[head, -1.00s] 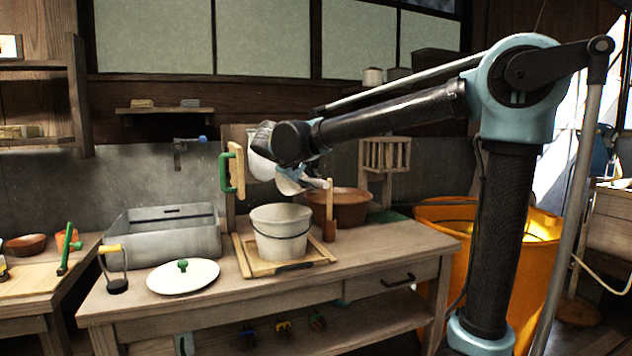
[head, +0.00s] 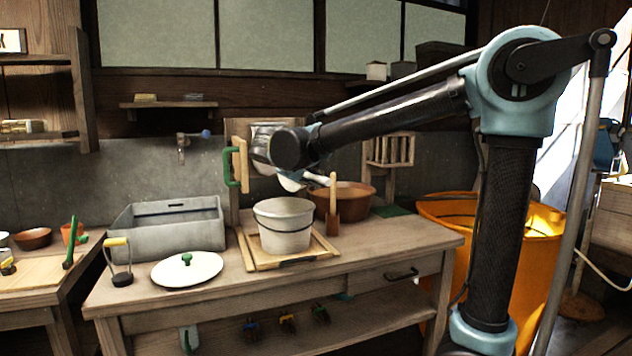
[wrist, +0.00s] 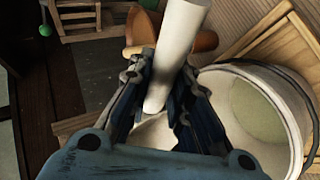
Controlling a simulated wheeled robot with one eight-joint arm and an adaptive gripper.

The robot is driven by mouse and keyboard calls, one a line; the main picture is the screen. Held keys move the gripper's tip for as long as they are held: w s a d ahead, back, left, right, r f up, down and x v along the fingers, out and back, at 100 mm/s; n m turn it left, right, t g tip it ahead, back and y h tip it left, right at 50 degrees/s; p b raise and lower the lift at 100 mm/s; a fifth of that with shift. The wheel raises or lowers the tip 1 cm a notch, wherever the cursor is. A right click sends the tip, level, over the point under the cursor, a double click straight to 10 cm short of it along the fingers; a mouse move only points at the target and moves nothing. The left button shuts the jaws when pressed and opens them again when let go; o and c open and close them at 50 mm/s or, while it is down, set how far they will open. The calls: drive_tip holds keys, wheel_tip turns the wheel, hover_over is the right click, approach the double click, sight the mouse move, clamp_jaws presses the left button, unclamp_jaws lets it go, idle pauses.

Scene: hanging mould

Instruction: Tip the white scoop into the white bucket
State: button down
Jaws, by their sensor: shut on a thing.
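The white bucket (head: 284,228) stands upright on a wooden frame on the bench, a dark band around it. In the wrist view its open rim (wrist: 285,85) is at the right, with a pale greenish area inside. My gripper (head: 290,172) is above the bucket's back rim, its jaws shut on the white scoop (head: 291,183). In the wrist view the scoop's thick white handle (wrist: 182,35) runs between the fingers (wrist: 165,95). The scoop's bowl is mostly hidden by my gripper, so I cannot tell its tilt or contents.
A brown bowl (head: 350,194) and a wooden-handled tool (head: 332,207) stand right of the bucket. A board with a green handle (head: 232,166) rises behind left. A grey box (head: 165,235) and a white lid (head: 187,270) lie left. Bare bench shows at the front right.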

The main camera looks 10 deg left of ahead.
drive_tip(key=shift+r, duration=0.1)
idle(0.5)
drive_tip(key=shift+w+d+r+g+y, duration=0.25)
drive_tip(key=shift+w+g+y, duration=0.1)
drive_tip(key=shift+g, duration=0.25)
drive_tip(key=w+d+r+g+y, duration=0.1)
drive_tip(key=w+r+g+y, duration=0.1)
drive_tip(key=g+y, duration=0.2)
drive_tip(key=w+d+r+m+g+y, duration=0.1)
drive_tip(key=w+r+g+y, duration=0.1)
drive_tip(key=g, duration=0.9)
drive_tip(key=shift+w+d+r+y, duration=0.15)
drive_tip(key=shift+r+y, duration=0.45)
drive_tip(key=shift+y, duration=0.45)
